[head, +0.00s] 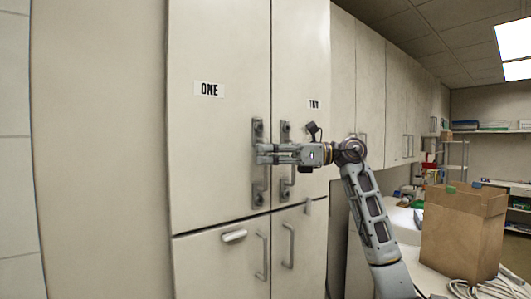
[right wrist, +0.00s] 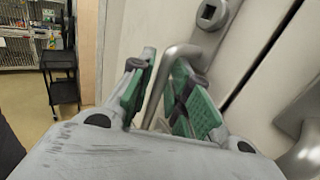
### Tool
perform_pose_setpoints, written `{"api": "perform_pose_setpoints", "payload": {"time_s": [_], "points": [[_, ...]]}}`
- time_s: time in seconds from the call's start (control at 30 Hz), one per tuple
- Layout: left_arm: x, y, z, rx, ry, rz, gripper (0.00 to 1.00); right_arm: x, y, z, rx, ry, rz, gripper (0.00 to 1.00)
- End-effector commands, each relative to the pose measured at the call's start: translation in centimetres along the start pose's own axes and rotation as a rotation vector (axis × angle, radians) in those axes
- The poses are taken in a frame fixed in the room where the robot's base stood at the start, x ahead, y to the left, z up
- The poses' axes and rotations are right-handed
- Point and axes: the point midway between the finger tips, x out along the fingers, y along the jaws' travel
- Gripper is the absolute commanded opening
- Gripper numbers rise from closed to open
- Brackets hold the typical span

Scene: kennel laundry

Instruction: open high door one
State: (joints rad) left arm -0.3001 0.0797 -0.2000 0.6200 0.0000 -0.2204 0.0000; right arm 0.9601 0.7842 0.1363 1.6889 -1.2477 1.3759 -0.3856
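High door one (head: 215,135) is a tall cream cupboard door with a label "ONE" (head: 208,89); it looks shut. Its metal handle (head: 258,196) sits on a long upright plate near the door's right edge. My right gripper (head: 262,153) is at this handle, with its fingers reaching in from the right. In the right wrist view, the handle bar (right wrist: 160,88) passes between the two green-padded fingers (right wrist: 163,95). A gap shows between the bar and the left finger, so the fingers are open around it. Contact with the right finger is unclear. My left gripper is out of view.
A second high door (head: 300,60) with its own handle (head: 286,185) stands close on the right. Lower doors (head: 218,268) with handles are below. A cardboard box (head: 462,240) stands on the counter at right. A black cart (right wrist: 62,80) shows in the right wrist view.

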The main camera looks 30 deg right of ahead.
Motion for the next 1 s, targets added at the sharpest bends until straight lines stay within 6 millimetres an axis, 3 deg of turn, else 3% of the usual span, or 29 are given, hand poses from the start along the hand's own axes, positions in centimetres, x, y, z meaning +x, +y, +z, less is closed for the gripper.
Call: {"api": "perform_pose_setpoints", "payload": {"time_s": [0.33,0.5,1.0], "points": [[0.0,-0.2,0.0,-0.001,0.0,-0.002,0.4,0.2,0.0,0.0,0.0,0.0,0.0,0.19],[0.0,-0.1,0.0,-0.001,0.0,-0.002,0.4,0.2,0.0,0.0,0.0,0.0,0.0,0.0],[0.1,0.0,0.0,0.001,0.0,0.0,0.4,1.2,0.4,-0.1,0.0,0.001,-0.018,0.0]]}}
